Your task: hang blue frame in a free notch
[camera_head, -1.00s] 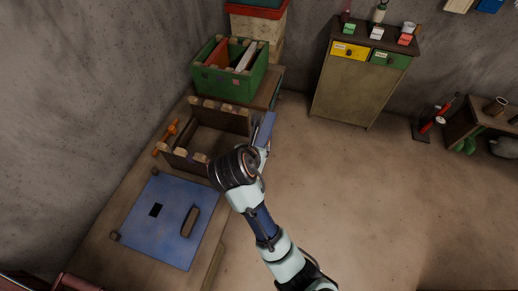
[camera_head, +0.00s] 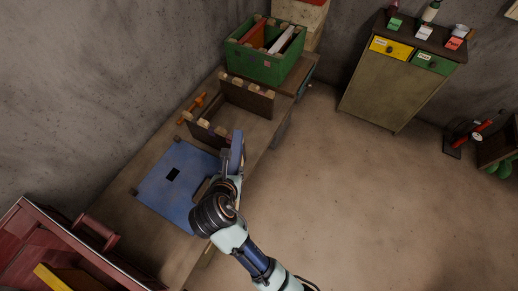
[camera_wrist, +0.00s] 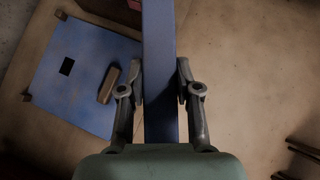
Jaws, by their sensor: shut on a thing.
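The blue frame (camera_head: 238,150) is held upright by my gripper (camera_head: 229,178). In the wrist view the blue frame (camera_wrist: 158,60) shows edge-on, between the two fingers of my gripper (camera_wrist: 160,85), which are shut on it. The notched wooden rack stands on the bench, with a far notched wall (camera_head: 247,98) and a near notched wall (camera_head: 204,133). The frame is at the near right end of the rack, apart from the far wall. I cannot tell whether it touches the near wall. My wrist hides the frame's lower part in the head view.
A blue board (camera_head: 160,188) with a block on it lies on the bench (camera_head: 150,232) near the rack. An orange clamp (camera_head: 193,108) sits left of the rack. A green crate (camera_head: 262,62) with red and white frames stands behind.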

